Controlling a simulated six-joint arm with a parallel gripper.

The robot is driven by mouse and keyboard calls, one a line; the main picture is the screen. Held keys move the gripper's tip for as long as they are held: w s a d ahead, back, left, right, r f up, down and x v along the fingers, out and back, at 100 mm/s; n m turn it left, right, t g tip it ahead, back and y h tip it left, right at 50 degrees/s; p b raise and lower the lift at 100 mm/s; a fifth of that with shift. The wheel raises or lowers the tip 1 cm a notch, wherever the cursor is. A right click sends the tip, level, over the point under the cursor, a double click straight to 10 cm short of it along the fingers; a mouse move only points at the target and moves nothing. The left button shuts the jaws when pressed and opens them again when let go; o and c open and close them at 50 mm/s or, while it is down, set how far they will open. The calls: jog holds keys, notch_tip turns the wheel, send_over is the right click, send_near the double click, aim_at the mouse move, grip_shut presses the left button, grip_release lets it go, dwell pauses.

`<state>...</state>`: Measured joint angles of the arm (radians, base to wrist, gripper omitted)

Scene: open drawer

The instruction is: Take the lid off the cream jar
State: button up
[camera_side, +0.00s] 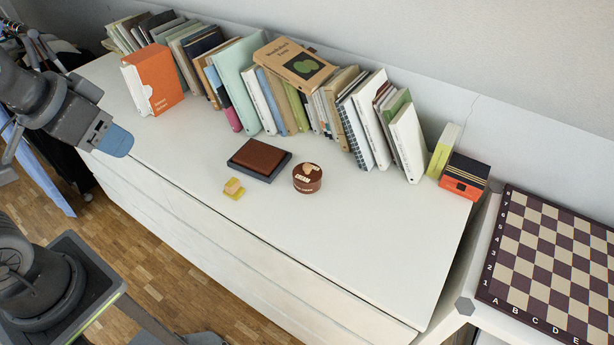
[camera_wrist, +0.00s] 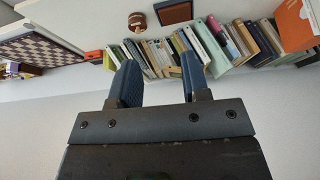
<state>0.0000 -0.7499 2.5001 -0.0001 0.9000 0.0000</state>
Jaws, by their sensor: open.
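A small round brown jar (camera_side: 307,179), the only jar in view and so apparently the cream jar, stands upright on the white dresser top. Its top carries a pale label and a beige, knob-like piece; I cannot make out a seam between lid and body. It also shows in the wrist view (camera_wrist: 137,21), small, beyond the fingers. My gripper (camera_side: 117,143) is above the dresser's left end, well away from the jar. In the wrist view my gripper (camera_wrist: 159,78) has its two blue fingers apart, with nothing between them.
A brown leather item on a dark book (camera_side: 262,158) lies just left of the jar. A yellow-and-wood block (camera_side: 233,189) is in front. A book row (camera_side: 290,95) lines the back; an orange box file (camera_side: 153,80) stands left. The white top (camera_side: 370,235) is clear right of the jar.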

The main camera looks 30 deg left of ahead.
dwell(0.5)
jog(key=o, duration=1.1)
jog(key=m+g, duration=0.6)
jog(key=m, duration=1.4)
send_over(308, 166)
notch_tip(308, 166, down, 14)
notch_tip(308, 166, down, 14)
jog(key=shift+r, duration=0.1)
